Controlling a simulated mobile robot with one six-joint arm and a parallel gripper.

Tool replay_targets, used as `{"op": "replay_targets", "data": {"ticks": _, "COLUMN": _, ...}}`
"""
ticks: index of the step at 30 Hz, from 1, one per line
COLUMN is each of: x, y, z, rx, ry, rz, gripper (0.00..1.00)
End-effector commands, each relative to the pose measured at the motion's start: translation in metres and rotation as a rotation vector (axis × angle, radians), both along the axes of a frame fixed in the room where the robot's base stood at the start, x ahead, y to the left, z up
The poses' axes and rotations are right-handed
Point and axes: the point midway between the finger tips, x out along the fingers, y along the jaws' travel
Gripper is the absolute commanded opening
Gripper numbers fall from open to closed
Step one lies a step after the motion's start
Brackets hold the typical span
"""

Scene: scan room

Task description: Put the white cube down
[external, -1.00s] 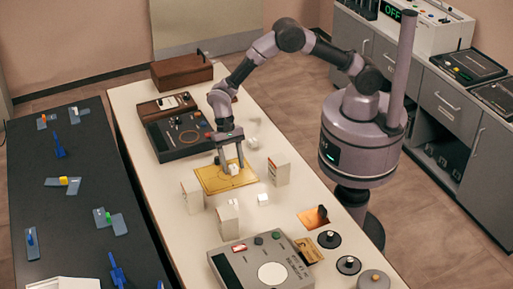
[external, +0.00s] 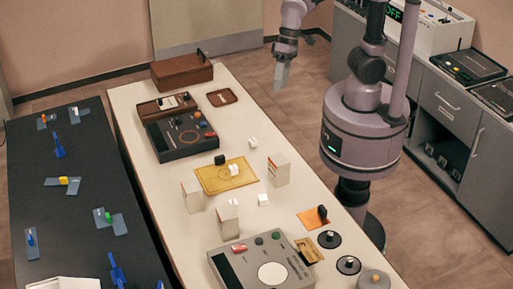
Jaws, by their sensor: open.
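A white cube (external: 233,169) rests on the yellow mat (external: 211,183), right of the mat's middle. Two more small white blocks lie on the white table: one (external: 252,142) behind the mat and one (external: 263,200) in front of it. The frames do not show which cube the task names. My gripper (external: 282,84) is raised, away from the mat, beyond the table's right edge in the picture. It is open and I see nothing in it.
A dark piece (external: 220,159) stands at the mat's back edge. White upright boxes (external: 278,170) stand around the mat. A grey device (external: 180,136) stands behind it, another (external: 265,270) in front.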

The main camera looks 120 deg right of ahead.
Motion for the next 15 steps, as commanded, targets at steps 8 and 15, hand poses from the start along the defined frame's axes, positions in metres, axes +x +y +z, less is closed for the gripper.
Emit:
{"op": "replay_targets", "data": {"ticks": 8, "x": -0.123, "y": 0.026, "z": 0.01, "rx": -0.194, "ry": -0.293, "rz": 0.357, "gripper": 0.48}}
{"op": "replay_targets", "data": {"ticks": 15, "x": -0.131, "y": 0.026, "z": 0.006, "rx": -0.211, "ry": -0.312, "rz": 0.384, "gripper": 0.48}}
